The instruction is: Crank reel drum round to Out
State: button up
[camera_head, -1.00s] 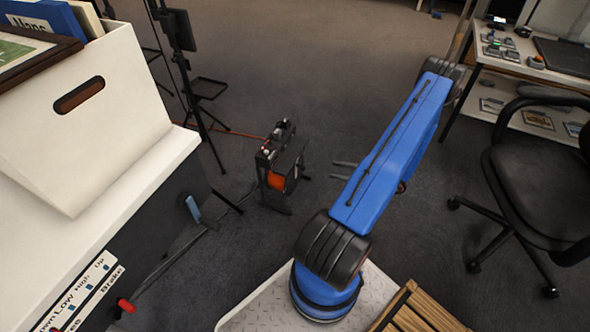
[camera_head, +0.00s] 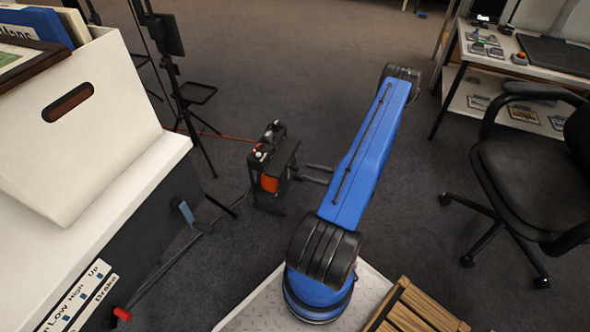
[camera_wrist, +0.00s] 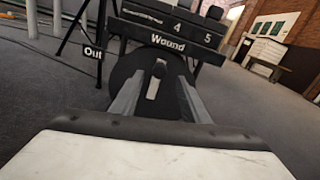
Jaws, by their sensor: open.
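The cable reel (camera_head: 270,180) stands on the carpet, with a black frame and orange inside. In the wrist view its black drum (camera_wrist: 125,72) is close ahead, below a panel (camera_wrist: 165,40) marked "Wound" with the numbers 4 and 5. An "Out" label (camera_wrist: 93,52) sits left of the drum. A pale crank piece (camera_wrist: 153,88) shows on the drum. My gripper (camera_wrist: 158,80) is open, its fingers either side of this piece; I cannot tell whether they touch it. In the head view my gripper (camera_head: 304,173) is right beside the reel's right side.
A white box (camera_head: 90,125) sits on a cabinet at left, with a red-tipped lever (camera_head: 122,314) below. A black tripod stand (camera_head: 185,95) is behind the reel. An office chair (camera_head: 530,180) and a desk (camera_head: 500,70) are at right.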

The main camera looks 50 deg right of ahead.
aim_at(295, 168)
jog(key=x, duration=0.8)
jog(key=shift+s, duration=0.1)
grip_shut()
